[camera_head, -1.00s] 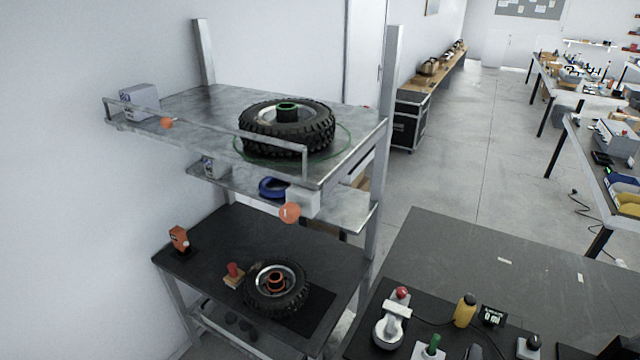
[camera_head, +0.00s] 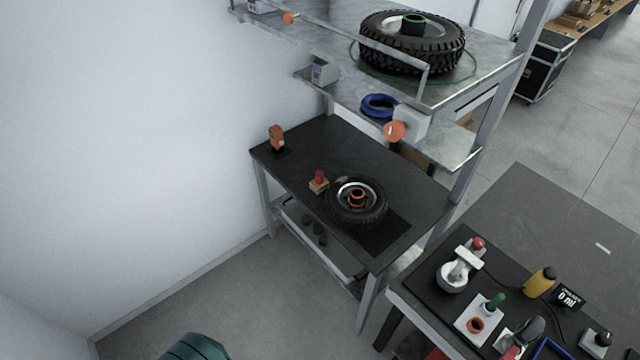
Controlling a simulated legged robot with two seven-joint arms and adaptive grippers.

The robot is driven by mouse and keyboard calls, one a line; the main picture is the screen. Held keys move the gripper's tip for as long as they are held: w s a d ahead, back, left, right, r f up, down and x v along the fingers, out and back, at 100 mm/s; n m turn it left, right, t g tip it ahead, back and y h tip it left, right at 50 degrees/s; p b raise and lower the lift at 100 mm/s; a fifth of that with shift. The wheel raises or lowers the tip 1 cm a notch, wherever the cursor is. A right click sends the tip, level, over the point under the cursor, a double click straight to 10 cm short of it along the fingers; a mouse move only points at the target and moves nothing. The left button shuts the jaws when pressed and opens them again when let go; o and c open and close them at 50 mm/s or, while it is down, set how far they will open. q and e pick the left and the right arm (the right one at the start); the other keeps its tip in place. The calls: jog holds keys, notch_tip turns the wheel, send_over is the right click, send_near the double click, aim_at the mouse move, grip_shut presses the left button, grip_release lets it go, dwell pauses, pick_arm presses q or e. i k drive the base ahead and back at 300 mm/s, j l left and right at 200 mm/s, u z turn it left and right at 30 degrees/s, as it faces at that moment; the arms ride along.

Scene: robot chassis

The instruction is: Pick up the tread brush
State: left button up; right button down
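A small brush-like item with a red knob and a tan block base (camera_head: 319,182) stands on the dark workbench (camera_head: 300,142); it looks like the tread brush. It sits just left of a small black tire (camera_head: 357,203) with a pale rim and orange hub, close to its tread. Whether the two touch is too small to tell. Neither of my grippers shows in the head view.
An orange device (camera_head: 277,138) stands at the bench's back left corner. Metal shelves with a larger tire (camera_head: 412,42) and a blue ring (camera_head: 380,106) hang above the bench. A second table (camera_head: 540,215) with several tools is at right.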

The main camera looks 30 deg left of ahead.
aim_at(320, 183)
jog(key=i+j+z, duration=0.15)
jog(key=j, duration=0.3)
jog(key=i+j+z, duration=0.2)
jog(key=j, duration=0.2)
jog(key=j+z, duration=0.15)
jog(key=j, duration=0.3)
